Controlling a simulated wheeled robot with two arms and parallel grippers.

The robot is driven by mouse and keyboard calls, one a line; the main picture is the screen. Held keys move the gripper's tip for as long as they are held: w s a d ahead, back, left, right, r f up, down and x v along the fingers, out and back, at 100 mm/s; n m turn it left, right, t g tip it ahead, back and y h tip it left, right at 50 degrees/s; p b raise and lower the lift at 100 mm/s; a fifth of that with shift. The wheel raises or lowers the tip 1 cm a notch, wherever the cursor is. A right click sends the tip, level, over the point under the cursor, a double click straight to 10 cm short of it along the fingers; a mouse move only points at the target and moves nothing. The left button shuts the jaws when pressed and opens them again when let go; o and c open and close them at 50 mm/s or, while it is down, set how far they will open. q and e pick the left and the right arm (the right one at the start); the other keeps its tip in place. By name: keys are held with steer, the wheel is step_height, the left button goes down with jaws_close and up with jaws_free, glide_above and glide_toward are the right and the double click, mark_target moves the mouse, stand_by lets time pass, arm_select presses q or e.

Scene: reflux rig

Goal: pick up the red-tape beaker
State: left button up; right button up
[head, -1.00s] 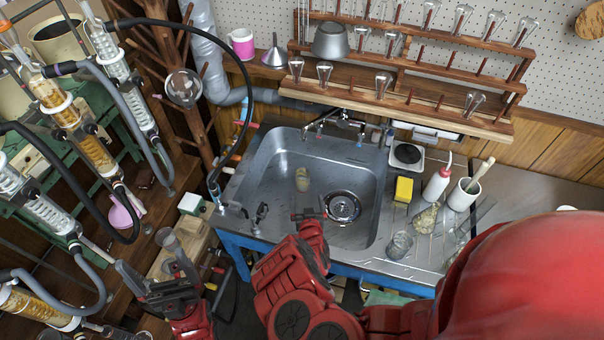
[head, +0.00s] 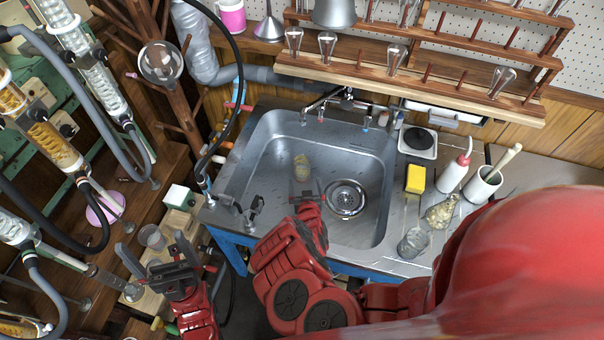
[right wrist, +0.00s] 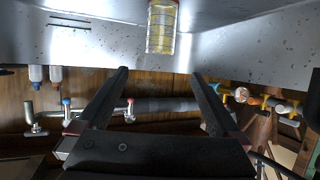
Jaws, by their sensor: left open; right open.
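A small glass beaker with a yellowish tint (head: 301,168) stands in the steel sink, left of the drain. In the right wrist view what seems to be this vessel (right wrist: 162,28) is at top centre, beyond the fingertips, with a reddish band near its cut-off top. I cannot be sure this is red tape. My right gripper (head: 306,192) is open and empty over the sink, just on the near side of the beaker; its open fingers also show in the right wrist view (right wrist: 160,74). My left gripper (head: 156,252) is open at lower left, away from the sink.
A clear beaker (head: 413,242), a flask (head: 441,212), a yellow sponge (head: 415,179) and a wash bottle (head: 453,174) stand on the right counter. The faucet (head: 345,98) is at the sink's back. Glass condensers and hoses crowd the left.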

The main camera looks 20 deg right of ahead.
steer(key=f+b, duration=0.1)
steer(key=f, duration=0.1)
steer(key=b, duration=1)
glide_toward(302, 159)
steer(key=w+f, duration=0.2)
steer(key=w, duration=0.1)
steer(key=shift+w+d+f, duration=0.1)
steer(key=shift+d+f, duration=0.15)
steer(key=shift+d, duration=0.1)
steer(key=shift+w+d+f+b, duration=0.1)
steer(key=shift+w+d+b, duration=0.05)
steer(key=shift+w+b, duration=0.5)
steer(key=shift+r+b+x, duration=0.1)
steer(key=shift+b+x, duration=0.2)
steer(key=shift+x, duration=0.65)
steer(key=shift+r+b+x, duration=0.15)
steer(key=shift+b+x, duration=0.15)
steer(key=shift+x, duration=0.7)
steer(key=shift+w, duration=0.35)
steer(key=shift+w+d+f, duration=0.1)
steer(key=shift+w+f, duration=0.05)
steer(key=shift+w, duration=0.05)
steer(key=shift+c, duration=0.2)
